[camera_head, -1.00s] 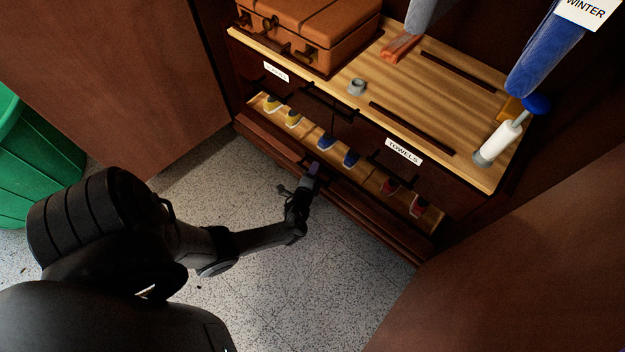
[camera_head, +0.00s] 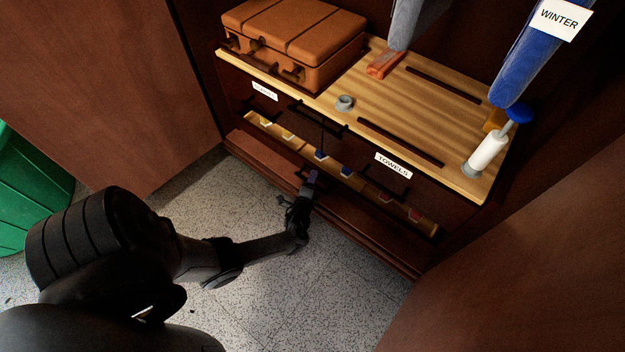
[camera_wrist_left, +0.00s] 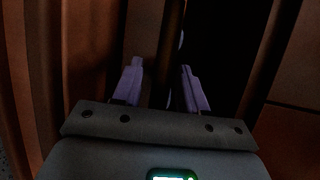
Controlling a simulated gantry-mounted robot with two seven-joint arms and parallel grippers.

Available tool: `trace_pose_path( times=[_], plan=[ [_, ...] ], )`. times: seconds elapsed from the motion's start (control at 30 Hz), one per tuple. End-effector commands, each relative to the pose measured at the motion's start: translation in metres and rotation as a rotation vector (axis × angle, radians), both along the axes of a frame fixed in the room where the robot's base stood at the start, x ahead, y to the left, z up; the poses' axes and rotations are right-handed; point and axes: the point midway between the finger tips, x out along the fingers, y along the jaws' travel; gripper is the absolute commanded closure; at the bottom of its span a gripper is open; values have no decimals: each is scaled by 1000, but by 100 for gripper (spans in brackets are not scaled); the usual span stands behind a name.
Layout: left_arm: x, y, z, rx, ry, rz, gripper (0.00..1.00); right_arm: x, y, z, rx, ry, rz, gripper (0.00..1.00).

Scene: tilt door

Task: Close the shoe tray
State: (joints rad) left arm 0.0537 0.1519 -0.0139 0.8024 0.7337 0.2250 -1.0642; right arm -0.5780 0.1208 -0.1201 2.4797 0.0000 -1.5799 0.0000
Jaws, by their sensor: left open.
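The shoe tray (camera_head: 262,166) is a dark reddish-brown tilting front low on the cabinet, below the drawers. Several pairs of shoes, such as a blue one (camera_head: 320,155), show only as narrow tops behind its upper edge. My left gripper (camera_head: 310,178) is at the tray's front near its middle. In the left wrist view my left gripper (camera_wrist_left: 164,85) has its two purple fingers apart, with a dark bar (camera_wrist_left: 171,45) running between them. Whether the fingers touch the bar I cannot tell. My right gripper is not in view.
Above the tray are drawers, one labelled TOWELS (camera_head: 393,165), under a wooden top (camera_head: 400,110) bearing a brown suitcase (camera_head: 295,40) and a white roller (camera_head: 487,152). Brown doors (camera_head: 95,85) stand open on both sides. A green bin (camera_head: 30,190) is at the left. Speckled floor in front is clear.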

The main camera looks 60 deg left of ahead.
Motion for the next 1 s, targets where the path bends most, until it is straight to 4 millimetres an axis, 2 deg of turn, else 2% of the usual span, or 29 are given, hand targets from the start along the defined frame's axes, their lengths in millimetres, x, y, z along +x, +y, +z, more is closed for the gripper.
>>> trace_pose_path(
  times=[0.33, 0.6, 1.0],
  plan=[
    [-37, -37, 15, -3, 3, -1, 58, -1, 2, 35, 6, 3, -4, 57],
    [-63, -63, 21, -2, 1, -1, 58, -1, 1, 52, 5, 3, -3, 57],
    [-72, -72, 22, -1, -1, -1, 58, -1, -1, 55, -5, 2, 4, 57]
  ],
)
